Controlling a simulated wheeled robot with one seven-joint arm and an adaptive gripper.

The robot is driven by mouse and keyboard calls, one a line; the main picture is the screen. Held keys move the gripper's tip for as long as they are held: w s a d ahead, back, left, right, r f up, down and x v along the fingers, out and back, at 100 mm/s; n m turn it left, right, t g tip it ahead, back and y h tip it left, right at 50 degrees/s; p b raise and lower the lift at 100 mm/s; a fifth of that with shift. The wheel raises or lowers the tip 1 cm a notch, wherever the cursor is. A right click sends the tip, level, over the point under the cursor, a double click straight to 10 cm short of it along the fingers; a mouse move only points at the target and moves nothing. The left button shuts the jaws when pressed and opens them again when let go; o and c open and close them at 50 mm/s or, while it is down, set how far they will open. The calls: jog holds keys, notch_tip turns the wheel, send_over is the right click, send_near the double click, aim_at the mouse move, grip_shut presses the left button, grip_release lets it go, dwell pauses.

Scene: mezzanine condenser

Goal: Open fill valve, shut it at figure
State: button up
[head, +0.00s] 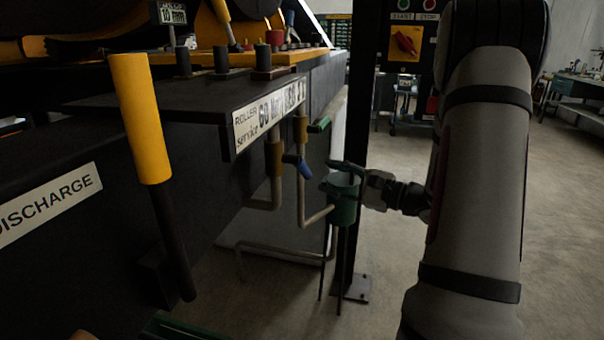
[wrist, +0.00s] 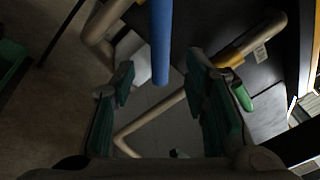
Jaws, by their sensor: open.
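A blue valve handle (head: 298,167) slants from a pipe under the machine's front ledge. A green valve handle (head: 320,124) sits on a second pipe, further back. Which one is the fill valve I cannot tell. My gripper (head: 343,176) is open, to the right of the blue handle. In the wrist view, the blue handle (wrist: 160,42) hangs with its end between my green-padded fingertips (wrist: 160,78); I see no contact, and the depth is unclear. The green handle (wrist: 241,94) is right of the right finger. A small readout (head: 172,15) seems to show 10.
A yellow-gripped lever (head: 140,118) rises at the left front. Bent pipes (head: 300,208) run below the ledge (head: 190,106). A dark post (head: 358,250) stands behind.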

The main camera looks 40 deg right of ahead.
aim_at(309, 171)
jog(key=x, duration=0.8)
jog(key=shift+w+b, duration=0.1)
jog(key=shift+b, duration=0.2)
grip_shut()
